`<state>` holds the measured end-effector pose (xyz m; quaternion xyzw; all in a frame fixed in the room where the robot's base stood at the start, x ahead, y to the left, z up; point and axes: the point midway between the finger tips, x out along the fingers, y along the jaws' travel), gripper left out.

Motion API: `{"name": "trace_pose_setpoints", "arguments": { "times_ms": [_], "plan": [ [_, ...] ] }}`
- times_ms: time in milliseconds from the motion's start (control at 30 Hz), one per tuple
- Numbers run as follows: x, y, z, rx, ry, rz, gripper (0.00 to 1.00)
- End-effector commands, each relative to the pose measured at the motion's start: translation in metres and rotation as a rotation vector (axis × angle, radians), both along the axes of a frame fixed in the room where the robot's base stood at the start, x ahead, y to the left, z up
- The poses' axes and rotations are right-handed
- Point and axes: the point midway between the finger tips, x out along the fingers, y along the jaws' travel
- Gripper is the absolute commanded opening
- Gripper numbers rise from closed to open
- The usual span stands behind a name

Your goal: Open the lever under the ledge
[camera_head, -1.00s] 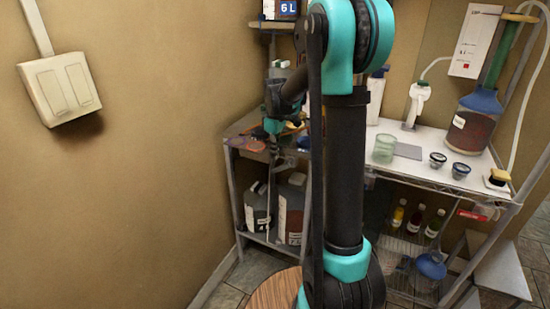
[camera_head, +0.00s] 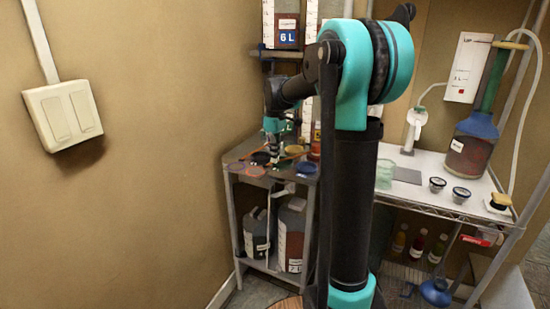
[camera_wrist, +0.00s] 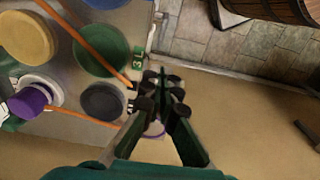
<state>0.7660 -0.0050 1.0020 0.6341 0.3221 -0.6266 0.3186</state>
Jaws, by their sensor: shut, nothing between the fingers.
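I cannot surely make out a lever in either view. The likely ledge is the top of the small left rack (camera_head: 237,167), with dark jugs (camera_head: 291,235) on its lower shelf. My gripper (camera_head: 275,157) is small in the head view, pointing down over the rack top among round lids. In the wrist view my gripper (camera_wrist: 160,92) is shut and empty. Its tips appear beside the edge of the surface holding the lids, near a green number tag (camera_wrist: 138,58). A pale round thing shows partly behind the fingers. What lies under the ledge there is hidden.
A green round lid (camera_wrist: 98,50) and an orange stick (camera_wrist: 85,40) lie close to my fingers. A wooden barrel (camera_wrist: 270,10) stands beyond, on the tiled floor. A wire-edged shelf (camera_head: 415,200) with jars and a red-and-white item (camera_head: 482,239) under its edge is at right.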

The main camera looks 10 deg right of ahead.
Motion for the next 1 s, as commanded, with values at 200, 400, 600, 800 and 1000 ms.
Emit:
{"name": "trace_pose_setpoints", "arguments": {
  "times_ms": [200,400,600,800,1000],
  "plan": [
    [-0.035,-0.007,-0.019,0.005,-0.045,-0.120,0.00],
    [-0.119,-0.021,-0.070,0.038,-0.153,-0.412,0.00],
    [-0.206,-0.031,-0.126,0.099,-0.254,-0.700,0.00],
    [-0.261,-0.035,-0.163,0.154,-0.314,-0.879,0.00],
    [-0.277,-0.036,-0.173,0.173,-0.330,-0.934,0.00]
  ]
}}
